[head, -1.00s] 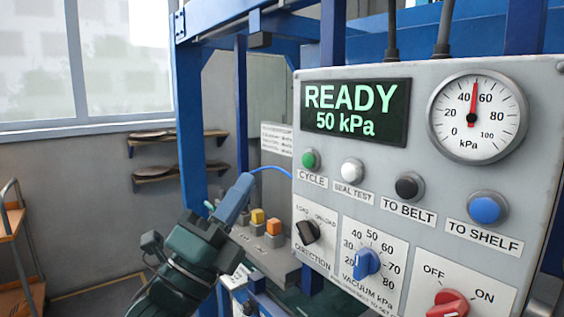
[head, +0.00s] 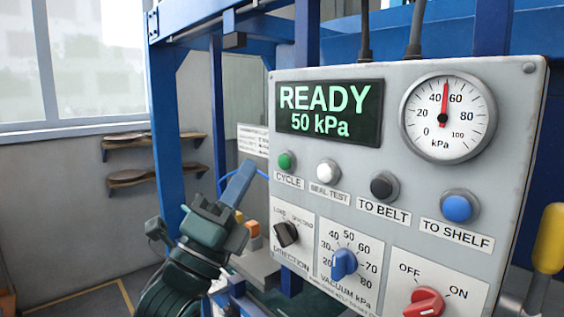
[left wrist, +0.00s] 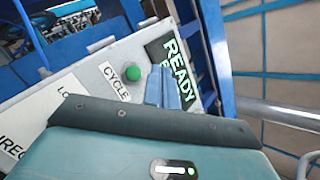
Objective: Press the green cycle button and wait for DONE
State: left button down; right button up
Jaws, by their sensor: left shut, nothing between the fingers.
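The green CYCLE button (head: 287,161) is at the upper left of the grey control panel (head: 400,78), below the display (head: 329,112), which reads READY 50 kPa. The button also shows in the left wrist view (left wrist: 132,73), left of the fingers. My left gripper (head: 247,168) is shut and empty, its blue fingers pointing up just left of the panel's edge. A gap shows in the picture between its tips and the button. In the left wrist view the fingers (left wrist: 165,76) overlap the lower part of the display. My right gripper is not in view.
White SEAL TEST (head: 328,171), black TO BELT (head: 384,186) and blue TO SHELF (head: 458,208) buttons sit right of CYCLE. The direction knob (head: 286,234), vacuum knob (head: 344,264) and red switch (head: 425,303) are below. The gauge (head: 447,117) points near 50. A blue post (head: 168,130) stands at left.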

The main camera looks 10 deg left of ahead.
aim_at(287, 143)
pick_arm(q)
jog(key=shift+w+d, duration=1.1)
jog(key=shift+w, duration=0.25)
jog(key=shift+w, duration=0.1)
dwell(1.0)
jog(key=shift+w+d, duration=0.25)
jog(key=shift+w+d, duration=0.25)
jog(key=shift+w, duration=0.1)
dwell(0.9)
jog(key=shift+s, duration=0.1)
jog(key=shift+s+a, duration=0.55)
jog(key=shift+s, duration=0.05)
jog(key=s+a, duration=0.1)
jog(key=s, duration=0.1)
jog(key=s+a, duration=0.2)
jog(key=shift+p, duration=0.3)
dwell(0.3)
